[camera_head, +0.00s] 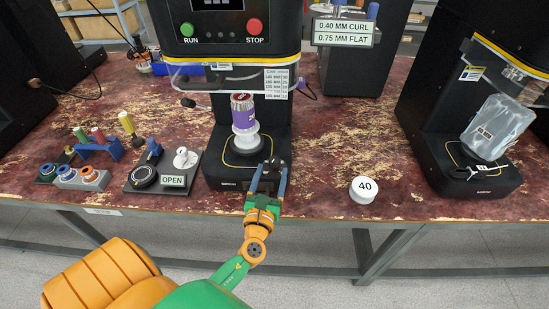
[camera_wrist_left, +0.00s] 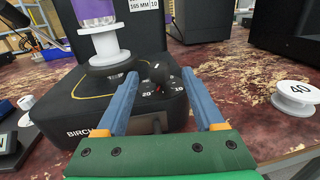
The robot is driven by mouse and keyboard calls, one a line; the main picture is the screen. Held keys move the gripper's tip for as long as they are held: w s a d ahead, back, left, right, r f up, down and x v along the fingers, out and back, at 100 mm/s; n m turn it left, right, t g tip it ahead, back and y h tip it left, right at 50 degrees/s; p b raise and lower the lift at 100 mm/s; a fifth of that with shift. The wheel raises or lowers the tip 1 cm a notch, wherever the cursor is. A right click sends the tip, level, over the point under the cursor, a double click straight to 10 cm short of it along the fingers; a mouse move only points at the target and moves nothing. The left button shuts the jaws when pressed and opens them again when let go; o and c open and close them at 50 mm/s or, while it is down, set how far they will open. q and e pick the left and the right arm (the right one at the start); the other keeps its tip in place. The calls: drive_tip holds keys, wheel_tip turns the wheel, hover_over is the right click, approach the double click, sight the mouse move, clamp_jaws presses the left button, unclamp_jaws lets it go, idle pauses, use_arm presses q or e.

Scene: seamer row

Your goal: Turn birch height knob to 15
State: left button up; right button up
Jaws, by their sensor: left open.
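The birch height knob is a small black knob (camera_wrist_left: 159,72) on the front right corner of the seamer's black base (camera_wrist_left: 85,112), lettered "BIRCH" in the left wrist view. Dial marks 20 and 10 show to its left and right, with a small red mark in front. The exact setting is hard to read. My left gripper (camera_head: 269,174) is at the base's front edge. In the left wrist view its open blue fingers (camera_wrist_left: 160,78) stand on either side of the knob, with gaps showing. My right gripper is out of view.
A purple can (camera_head: 243,108) stands on a white spool (camera_head: 246,141) on the birch seamer. A white spool marked 40 (camera_head: 364,189) lies to the right. Another seamer (camera_head: 490,177) stands far right. Coloured tools and an OPEN sign (camera_head: 173,180) are left. Bare table lies between base and 40 spool.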

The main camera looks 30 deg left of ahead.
sight(276, 164)
use_arm(q)
drive_tip(key=x, duration=0.6)
drive_tip(key=shift+s, duration=0.2)
clamp_jaws()
drive_tip(key=shift+d+n+g+y+b, duration=0.1)
drive_tip(key=shift+n+g+y+b, duration=0.25)
drive_tip(key=shift+n+g+y, duration=0.55)
drive_tip(key=shift+f+n+g+y+b, duration=0.15)
drive_tip(key=shift+n+g+y+b, duration=0.25)
drive_tip(key=shift+n+y, duration=0.5)
drive_tip(key=shift+n+g+y+b, duration=0.5)
drive_tip(key=shift+g+y, duration=0.1)
drive_tip(key=shift+y, duration=0.4)
drive_tip(key=shift+r, duration=0.25)
unclamp_jaws()
